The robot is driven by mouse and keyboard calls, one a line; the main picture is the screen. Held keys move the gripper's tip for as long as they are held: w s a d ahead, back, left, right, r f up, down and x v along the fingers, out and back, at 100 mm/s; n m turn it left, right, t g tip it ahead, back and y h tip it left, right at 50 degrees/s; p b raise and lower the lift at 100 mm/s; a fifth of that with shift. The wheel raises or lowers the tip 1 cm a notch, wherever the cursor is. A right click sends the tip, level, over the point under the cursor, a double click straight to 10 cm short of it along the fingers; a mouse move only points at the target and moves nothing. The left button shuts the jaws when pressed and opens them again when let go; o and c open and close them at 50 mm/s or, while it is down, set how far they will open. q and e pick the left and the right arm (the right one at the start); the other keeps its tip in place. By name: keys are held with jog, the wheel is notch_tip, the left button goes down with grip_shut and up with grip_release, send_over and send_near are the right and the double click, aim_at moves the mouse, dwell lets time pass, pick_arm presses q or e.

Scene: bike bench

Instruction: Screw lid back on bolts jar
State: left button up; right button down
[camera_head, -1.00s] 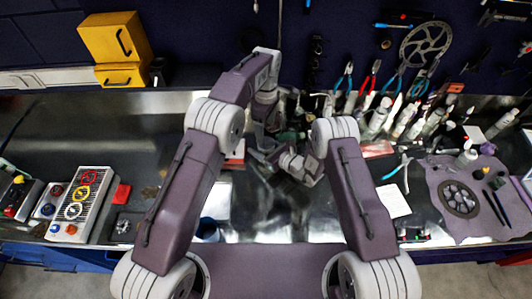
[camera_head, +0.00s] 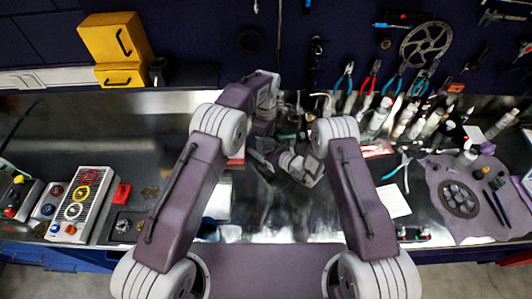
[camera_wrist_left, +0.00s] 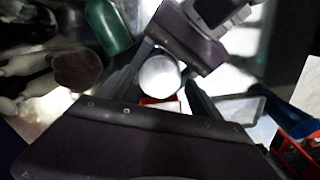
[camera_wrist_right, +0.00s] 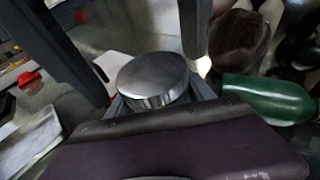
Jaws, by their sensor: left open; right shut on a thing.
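A round silver lid (camera_wrist_right: 153,78) shows in the right wrist view, directly above my right gripper's fingers. It also shows in the left wrist view (camera_wrist_left: 159,76), as a bright disc between the fingers of my left gripper (camera_wrist_left: 166,88). My left gripper is open, its fingers apart on either side of the lid. My right gripper (camera_head: 302,165) is shut on the bolts jar below the lid. The jar's body is almost wholly hidden by the lid and fingers. I cannot tell how the lid is seated. In the head view, the arms hide jar and lid.
A green bottle (camera_wrist_right: 268,98) lies close by in the right wrist view. Several bottles (camera_head: 405,120) and pliers stand along the back right. A grey mat (camera_head: 478,200) with a disc lies at right. The bench front (camera_head: 270,225) is mostly clear.

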pick_arm(q)
jog(key=shift+f, duration=0.2)
jog(key=shift+c, duration=0.3)
jog(key=c, duration=1.4)
jog(key=m, duration=1.3)
jog(key=o, duration=1.5)
jog(key=shift+o, duration=0.2)
jog(key=shift+d, duration=0.1)
